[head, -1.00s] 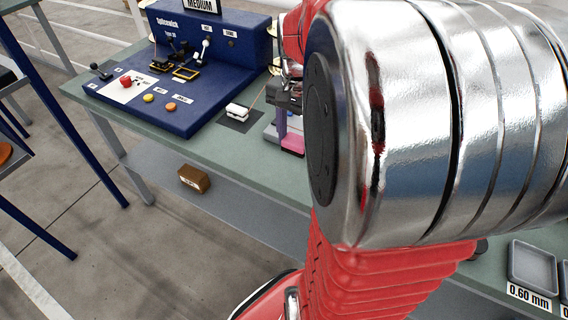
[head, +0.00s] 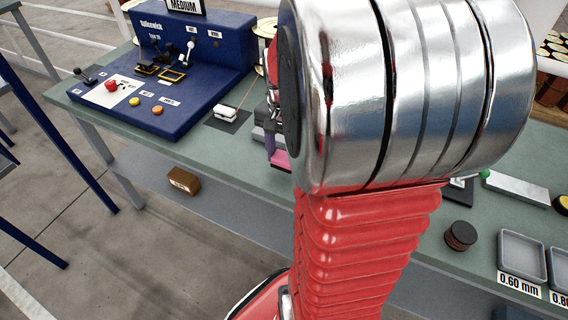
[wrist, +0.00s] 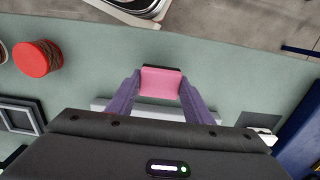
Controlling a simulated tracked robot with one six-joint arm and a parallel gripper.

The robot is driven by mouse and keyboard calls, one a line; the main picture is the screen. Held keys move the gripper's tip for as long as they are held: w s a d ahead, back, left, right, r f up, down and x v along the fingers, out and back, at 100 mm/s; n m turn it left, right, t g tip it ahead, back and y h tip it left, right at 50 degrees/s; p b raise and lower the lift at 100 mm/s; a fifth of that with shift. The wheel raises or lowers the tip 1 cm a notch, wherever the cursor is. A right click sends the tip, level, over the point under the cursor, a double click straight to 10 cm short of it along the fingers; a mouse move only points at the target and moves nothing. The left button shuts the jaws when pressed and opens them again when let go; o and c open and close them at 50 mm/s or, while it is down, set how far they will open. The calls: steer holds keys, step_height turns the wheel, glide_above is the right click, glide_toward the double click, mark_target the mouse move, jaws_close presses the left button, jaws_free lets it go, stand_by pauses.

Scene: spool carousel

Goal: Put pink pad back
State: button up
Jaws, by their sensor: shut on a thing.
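The pink pad (wrist: 161,82) is held between the two purple fingers of my gripper (wrist: 161,86) in the wrist view. The fingers press on its left and right sides, and a dark strip shows along its far edge. In the head view the pink pad (head: 281,162) shows just left of my red arm, by the bench's front edge. There my gripper (head: 279,150) is mostly hidden behind my arm. I cannot tell the pad's exact height over the green bench (head: 200,155).
A blue machine (head: 200,85) fills the bench's left end. A white piece (head: 227,112) lies on a dark mat near it. A dark round piece (head: 461,235) and grey trays (head: 522,258) are at right. A pale bar (wrist: 100,103) lies beneath my gripper. A red round thing (wrist: 37,59) is at left.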

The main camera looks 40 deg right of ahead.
mark_target(284, 165)
steer(key=shift+f, duration=1.7)
steer(key=shift+f, duration=0.1)
steer(key=o, duration=1)
step_height(284, 165, up, 12)
steer(key=shift+r, duration=0.1)
